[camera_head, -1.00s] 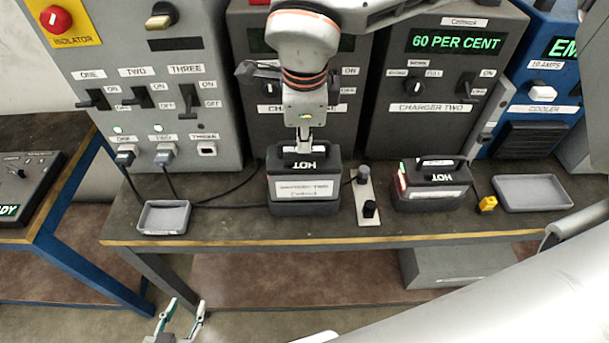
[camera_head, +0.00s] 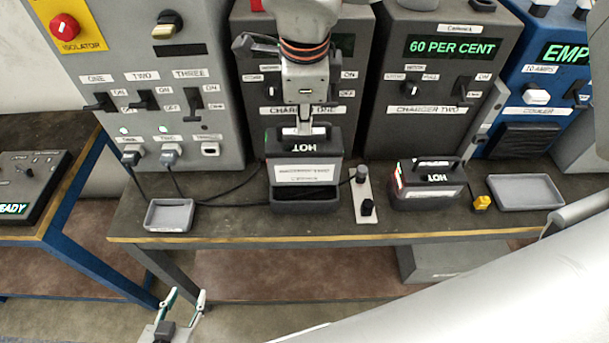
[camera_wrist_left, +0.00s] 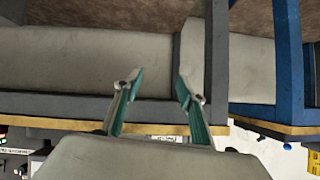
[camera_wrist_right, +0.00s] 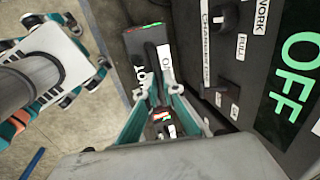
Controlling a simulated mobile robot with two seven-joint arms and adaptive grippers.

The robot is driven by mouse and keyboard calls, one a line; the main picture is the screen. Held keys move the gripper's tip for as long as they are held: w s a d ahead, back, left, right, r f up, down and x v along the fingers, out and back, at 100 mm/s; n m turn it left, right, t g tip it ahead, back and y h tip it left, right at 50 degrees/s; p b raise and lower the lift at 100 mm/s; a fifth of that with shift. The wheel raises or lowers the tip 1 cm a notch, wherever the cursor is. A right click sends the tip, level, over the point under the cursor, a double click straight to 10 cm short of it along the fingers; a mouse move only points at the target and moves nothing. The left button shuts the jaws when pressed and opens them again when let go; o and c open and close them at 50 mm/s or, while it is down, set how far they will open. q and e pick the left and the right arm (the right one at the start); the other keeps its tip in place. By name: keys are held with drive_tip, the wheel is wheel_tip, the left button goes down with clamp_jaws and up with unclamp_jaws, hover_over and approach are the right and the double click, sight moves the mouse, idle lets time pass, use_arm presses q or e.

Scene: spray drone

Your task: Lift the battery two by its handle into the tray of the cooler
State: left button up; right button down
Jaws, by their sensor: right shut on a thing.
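A dark battery (camera_head: 305,172) with a HOT mark and a white label, which seems to read TWO, is in front of charger one. My right gripper (camera_head: 304,128) is shut on its top handle from above. The battery is upright and raised over its dark dock (camera_head: 305,205). The right wrist view shows its dark body (camera_wrist_right: 146,62) beyond the fingers. The blue cooler (camera_head: 540,75) stands at the right, with a shallow grey empty tray (camera_head: 525,206) on the bench before it. My left gripper (camera_head: 180,308) is open and empty, low in front of the bench; its parted fingers show in the left wrist view (camera_wrist_left: 158,92).
Another HOT battery (camera_head: 428,190) stands between the held one and the tray. A plate with black knobs (camera_head: 364,196) and a yellow connector (camera_head: 482,202) are on the bench. A small grey tray (camera_head: 169,216) and cables lie left. My pale arm fills the lower right.

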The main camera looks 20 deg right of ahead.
drive_tip(key=shift+w+r+p, duration=0.1)
drive_tip(key=shift+r+p, duration=0.25)
drive_tip(key=shift+r, duration=0.6)
drive_tip(key=shift+r+p, duration=0.35)
drive_tip(key=shift+r, duration=0.8)
drive_tip(key=shift+w+p+v, duration=0.2)
drive_tip(key=shift+p+v, duration=0.3)
drive_tip(key=shift+v, duration=0.4)
use_arm(q)
drive_tip(key=shift+s+a+y, duration=0.4)
drive_tip(key=shift+s+a, duration=0.2)
drive_tip(key=shift+a, duration=0.35)
use_arm(e)
drive_tip(key=v, duration=0.3)
drive_tip(key=shift+w+d+r, duration=0.1)
drive_tip(key=shift+w+r, duration=0.2)
drive_tip(key=shift+r, duration=0.15)
use_arm(q)
drive_tip(key=shift+a, duration=0.15)
drive_tip(key=shift+s, duration=0.1)
use_arm(e)
drive_tip(key=shift+s, duration=0.1)
